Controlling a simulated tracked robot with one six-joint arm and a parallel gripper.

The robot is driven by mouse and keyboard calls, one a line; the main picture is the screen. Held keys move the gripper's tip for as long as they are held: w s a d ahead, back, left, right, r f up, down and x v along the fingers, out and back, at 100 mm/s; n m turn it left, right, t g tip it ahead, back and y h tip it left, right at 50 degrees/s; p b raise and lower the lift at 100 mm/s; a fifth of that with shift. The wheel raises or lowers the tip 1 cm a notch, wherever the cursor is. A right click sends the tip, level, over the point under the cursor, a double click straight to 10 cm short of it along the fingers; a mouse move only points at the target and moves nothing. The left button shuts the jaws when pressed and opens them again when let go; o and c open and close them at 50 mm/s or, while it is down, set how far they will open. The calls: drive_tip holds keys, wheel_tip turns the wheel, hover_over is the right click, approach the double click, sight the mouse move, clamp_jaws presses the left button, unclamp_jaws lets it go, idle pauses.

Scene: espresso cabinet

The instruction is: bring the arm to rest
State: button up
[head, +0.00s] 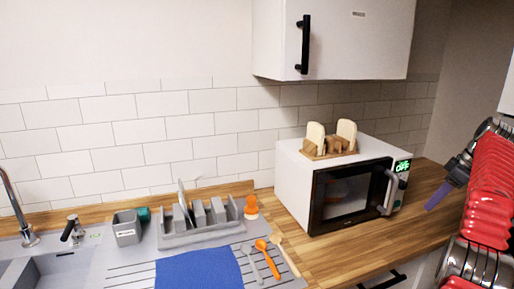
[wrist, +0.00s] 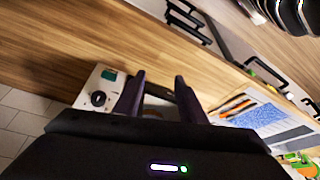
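My gripper (head: 440,194) shows at the right of the head view, in front of the right end of the microwave and out over the counter's front side. In the wrist view its two dark fingers stand apart (wrist: 158,92), with nothing held between them. My red-sleeved arm fills the right edge of the head view. The head view does not show both fingers clearly.
A microwave (head: 294,184) stands on the wooden counter (head: 275,216), with a wooden rack (head: 328,150) on top. A wall cabinet (head: 345,40) hangs above, shut. A grey dish rack (head: 205,236), blue cloth (head: 200,270) and utensils lie left, beside the sink.

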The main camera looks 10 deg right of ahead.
wheel_tip(320, 180, down, 8)
drive_tip(key=m, duration=0.7)
drive_tip(key=s+a+r+m+g+h, duration=0.2)
drive_tip(key=a+m, duration=0.1)
drive_tip(key=a, duration=1.9)
drive_tip(key=s+a+n+t, duration=0.1)
drive_tip(key=s+a, duration=0.5)
drive_tip(key=a, duration=0.5)
drive_tip(key=s+a+n+t, duration=0.1)
drive_tip(key=s+a+n, duration=0.1)
drive_tip(key=s+a, duration=0.5)
drive_tip(key=s+a+n+t, duration=0.1)
drive_tip(key=s+a, duration=0.5)
drive_tip(key=a, duration=1)
drive_tip(key=shift+s+a+r+n, duration=0.15)
drive_tip(key=shift+s+r+n, duration=0.15)
drive_tip(key=shift+r+n, duration=0.2)
